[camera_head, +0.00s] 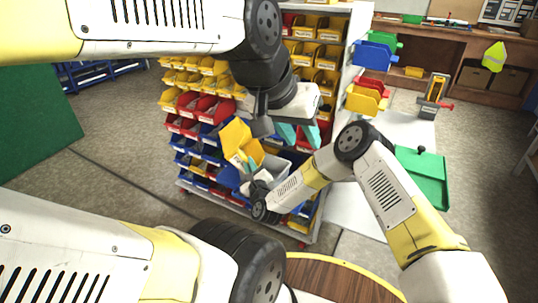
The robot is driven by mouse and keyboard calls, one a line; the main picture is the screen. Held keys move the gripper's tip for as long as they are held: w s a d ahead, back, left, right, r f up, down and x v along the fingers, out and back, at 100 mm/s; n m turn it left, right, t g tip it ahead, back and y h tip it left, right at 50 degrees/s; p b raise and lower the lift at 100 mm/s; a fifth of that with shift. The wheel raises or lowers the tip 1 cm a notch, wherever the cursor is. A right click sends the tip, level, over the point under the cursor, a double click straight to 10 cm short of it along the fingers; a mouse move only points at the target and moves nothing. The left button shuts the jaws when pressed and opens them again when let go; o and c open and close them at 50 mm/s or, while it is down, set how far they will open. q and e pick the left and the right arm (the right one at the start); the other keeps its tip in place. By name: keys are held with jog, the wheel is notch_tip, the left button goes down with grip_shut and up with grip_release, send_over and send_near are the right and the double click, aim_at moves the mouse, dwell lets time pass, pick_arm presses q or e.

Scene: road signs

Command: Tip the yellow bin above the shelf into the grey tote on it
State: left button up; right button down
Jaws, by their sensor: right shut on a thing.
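The yellow bin (239,139) is held tilted in front of the shelf rack, just above and left of the grey tote (273,166). My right gripper (245,163) is shut on the yellow bin near its lower edge; its fingers are small and partly hidden. The grey tote sits on the rack's lower part, partly covered by my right wrist and the bin. What is inside the bin and tote cannot be made out. My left gripper (297,134) points down with teal fingers apart and empty, above and right of the tote.
The rack (341,60) carries rows of yellow, red and blue bins (205,107). A green dustpan-like tray (422,176) lies at right. A round wooden table (325,279) is at the front. Floor at left is open.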

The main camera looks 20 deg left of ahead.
jog(key=w+d+m, duration=0.5)
jog(key=m, duration=1)
jog(key=shift+d, duration=0.4)
dwell(0.8)
dwell(0.5)
